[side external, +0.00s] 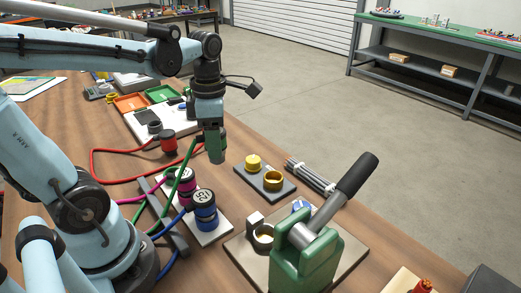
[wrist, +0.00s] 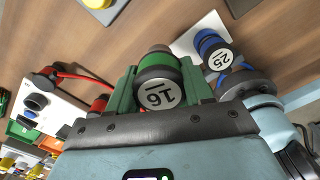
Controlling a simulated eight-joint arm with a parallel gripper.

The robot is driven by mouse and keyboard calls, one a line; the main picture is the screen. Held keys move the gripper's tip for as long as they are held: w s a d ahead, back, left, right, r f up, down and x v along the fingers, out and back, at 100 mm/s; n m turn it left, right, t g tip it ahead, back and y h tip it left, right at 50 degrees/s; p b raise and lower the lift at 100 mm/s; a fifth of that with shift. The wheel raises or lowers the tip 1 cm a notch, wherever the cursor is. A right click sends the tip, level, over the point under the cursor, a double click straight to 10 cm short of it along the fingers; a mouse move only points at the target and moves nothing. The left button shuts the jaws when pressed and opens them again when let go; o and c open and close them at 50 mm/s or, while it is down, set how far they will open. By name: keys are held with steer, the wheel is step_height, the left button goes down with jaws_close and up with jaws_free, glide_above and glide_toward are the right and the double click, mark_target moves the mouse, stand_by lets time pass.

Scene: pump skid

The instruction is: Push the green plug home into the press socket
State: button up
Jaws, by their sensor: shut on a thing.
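In the side view the green jaws hide most of the plug. A green press (side external: 306,262) with a raised, dark-gripped lever stands at the lower right on a beige plate. An open round socket (side external: 263,238) sits at the press's left. My gripper is well apart from it, up and to the left in the picture.
A blue plug (side external: 205,213) marked 25 and a pink plug (side external: 187,188) stand on a white plate. A grey plate holds yellow fittings (side external: 273,180). Grey rods (side external: 310,178) lie nearby.

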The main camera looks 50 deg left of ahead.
steer(key=d+m, duration=0.5)
steer(key=d, duration=1.2)
steer(key=shift+s+d+f, duration=0.1)
steer(key=shift+d+f, duration=0.05)
steer(key=shift+f, duration=1.35)
steer(key=shift+s+d+f, duration=0.1)
steer(key=shift+f, duration=1.35)
steer(key=shift+f, duration=1.7)
steer(key=o, duration=1.2)
steer(key=shift+o, duration=0.2)
step_height(320, 180, up, 12)
